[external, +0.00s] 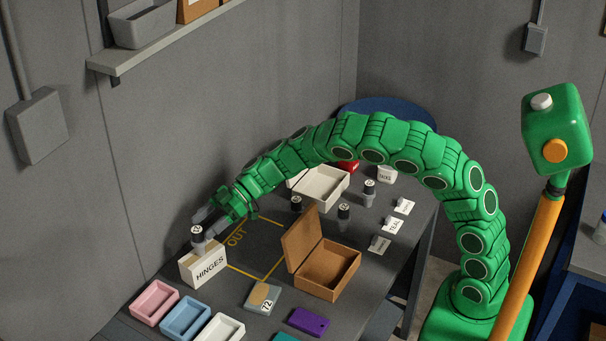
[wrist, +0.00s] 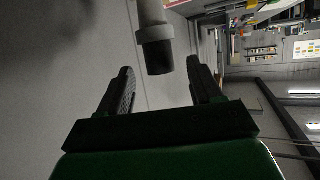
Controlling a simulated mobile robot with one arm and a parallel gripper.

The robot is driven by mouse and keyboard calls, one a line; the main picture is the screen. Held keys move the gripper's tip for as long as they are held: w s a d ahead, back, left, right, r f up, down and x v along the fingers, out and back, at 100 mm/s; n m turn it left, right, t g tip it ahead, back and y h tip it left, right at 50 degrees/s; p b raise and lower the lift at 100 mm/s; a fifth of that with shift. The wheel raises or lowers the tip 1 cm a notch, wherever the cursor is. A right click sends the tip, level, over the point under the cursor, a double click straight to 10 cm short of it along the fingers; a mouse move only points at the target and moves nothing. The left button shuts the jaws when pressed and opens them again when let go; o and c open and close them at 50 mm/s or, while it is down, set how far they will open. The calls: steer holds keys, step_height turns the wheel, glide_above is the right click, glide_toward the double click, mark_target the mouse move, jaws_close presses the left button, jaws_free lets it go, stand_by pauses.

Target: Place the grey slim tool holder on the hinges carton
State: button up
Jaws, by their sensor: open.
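The hinges carton (external: 203,268), white with a tan strip and the word HINGES, stands on the table at the left. A slim grey and dark tool holder (external: 197,235) with a pale marked end stands upright at the carton's top and looks to be resting on it. My gripper (external: 205,219) is open right beside the holder, with its fingers pointing left at it. In the wrist view, the holder (wrist: 156,42) lies ahead of and between the spread fingertips (wrist: 160,80), with gaps on both sides. The exact contact under the holder is hard to see.
Several other holders (external: 344,212) stand near white labels at the table's back. An open brown box (external: 330,270) stands right of the yellow OUT outline (external: 240,270). Pink (external: 154,302), blue (external: 185,318) and white trays sit in front. A wall (external: 130,190) rises close at the left.

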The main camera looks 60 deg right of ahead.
steer(key=v, duration=0.6)
steer(key=shift+d, duration=0.3)
